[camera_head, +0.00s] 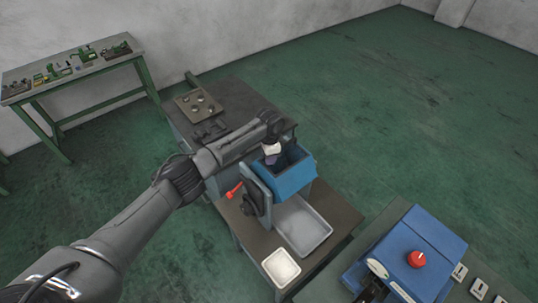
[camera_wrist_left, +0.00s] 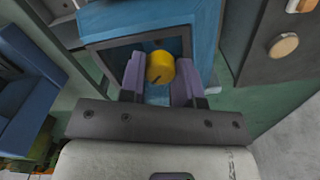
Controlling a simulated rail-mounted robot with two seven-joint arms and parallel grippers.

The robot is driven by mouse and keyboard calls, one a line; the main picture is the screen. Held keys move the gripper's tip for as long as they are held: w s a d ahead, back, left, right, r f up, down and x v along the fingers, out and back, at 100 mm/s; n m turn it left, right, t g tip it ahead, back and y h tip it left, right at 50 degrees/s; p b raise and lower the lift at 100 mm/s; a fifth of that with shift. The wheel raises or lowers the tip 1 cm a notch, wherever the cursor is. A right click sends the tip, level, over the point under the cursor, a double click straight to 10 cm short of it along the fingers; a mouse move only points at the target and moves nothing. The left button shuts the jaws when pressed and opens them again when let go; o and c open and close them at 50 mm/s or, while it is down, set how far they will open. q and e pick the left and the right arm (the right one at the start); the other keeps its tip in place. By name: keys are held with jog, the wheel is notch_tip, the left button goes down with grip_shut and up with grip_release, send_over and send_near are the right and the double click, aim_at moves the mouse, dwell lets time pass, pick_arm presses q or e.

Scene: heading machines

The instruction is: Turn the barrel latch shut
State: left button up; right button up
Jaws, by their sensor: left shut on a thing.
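A yellow barrel-shaped knob (camera_wrist_left: 160,67) with a dark mark, apparently the barrel latch, shows in the left wrist view in front of the dark opening of a blue housing (camera_wrist_left: 207,30). My left gripper (camera_wrist_left: 161,78) has its purple fingers on both sides of the knob and is shut on it. In the head view the left gripper (camera_head: 272,157) reaches down at the open blue housing (camera_head: 292,180); the knob is hidden there. I cannot tell the latch's turned position. My right gripper is not in view.
A grey panel (camera_head: 258,192) and a red handle (camera_head: 235,190) stand left of the housing. A pale tray (camera_head: 318,243) and a white dish (camera_head: 281,268) lie in front. A blue machine with a red knob (camera_head: 417,259) stands at right. The floor behind is clear.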

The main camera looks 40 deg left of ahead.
pick_arm(q)
jog(key=m, duration=0.4)
jog(key=shift+m, duration=0.3)
jog(key=m, duration=0.3)
jog(key=shift+m, duration=0.7)
jog(key=o, duration=0.9)
jog(key=shift+o, duration=0.2)
jog(key=shift+r, duration=0.1)
